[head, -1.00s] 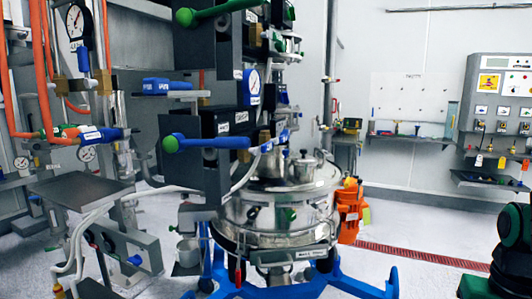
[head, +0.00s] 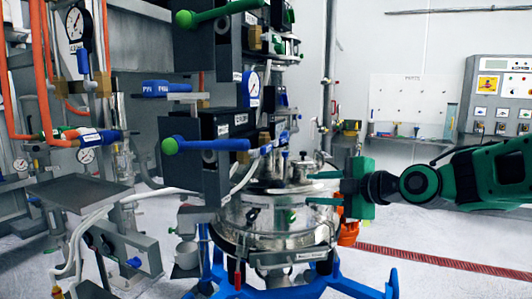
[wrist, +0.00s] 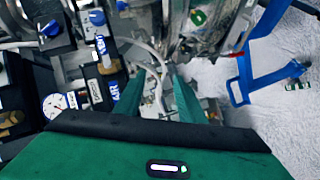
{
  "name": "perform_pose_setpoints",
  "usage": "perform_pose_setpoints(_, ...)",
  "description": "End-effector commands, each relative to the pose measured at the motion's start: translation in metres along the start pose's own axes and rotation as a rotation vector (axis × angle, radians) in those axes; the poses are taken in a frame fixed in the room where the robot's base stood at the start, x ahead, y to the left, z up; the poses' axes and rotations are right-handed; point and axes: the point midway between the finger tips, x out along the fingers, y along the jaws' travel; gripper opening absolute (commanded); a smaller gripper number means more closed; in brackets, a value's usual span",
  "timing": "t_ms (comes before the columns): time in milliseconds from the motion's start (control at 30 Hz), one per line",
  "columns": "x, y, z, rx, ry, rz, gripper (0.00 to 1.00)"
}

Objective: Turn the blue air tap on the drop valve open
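Several blue handles show on the equipment in the head view. A long blue lever (head: 212,143) with a round end sticks out of a dark block. A labelled blue handle (head: 166,87) is above it to the left, and another blue handle (head: 98,136) is on the pipes. A small blue knob (head: 135,262) is on a grey box low at left. I cannot tell which is the drop valve's air tap. My gripper (head: 322,188) is open and empty, its green fingers apart, right of the dark blocks and in front of the steel vessel. Both fingers (wrist: 160,98) also show in the wrist view.
The round steel vessel (head: 275,222) stands on a blue frame (head: 352,282). Gauges (head: 251,84), orange pipes (head: 40,80) and pale hoses (head: 85,225) crowd the left. A grey plate (head: 80,190) juts out there.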

Motion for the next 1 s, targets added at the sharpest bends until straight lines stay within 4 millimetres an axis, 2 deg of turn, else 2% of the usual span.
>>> perform_pose_setpoints(100,0.012,0.035,-0.032,-0.173,0.093,0.133,0.36)
perform_pose_setpoints(200,0.014,0.056,-0.049,-0.269,0.133,0.22,0.36)
perform_pose_setpoints(300,0.014,0.068,-0.059,-0.323,0.15,0.272,0.36)
perform_pose_setpoints(433,0.019,0.074,-0.064,-0.345,0.157,0.292,0.36)
perform_pose_setpoints(567,0.032,0.077,-0.067,-0.345,0.158,0.292,0.36)
perform_pose_setpoints(1000,0.101,0.095,-0.081,-0.344,0.156,0.29,0.36)
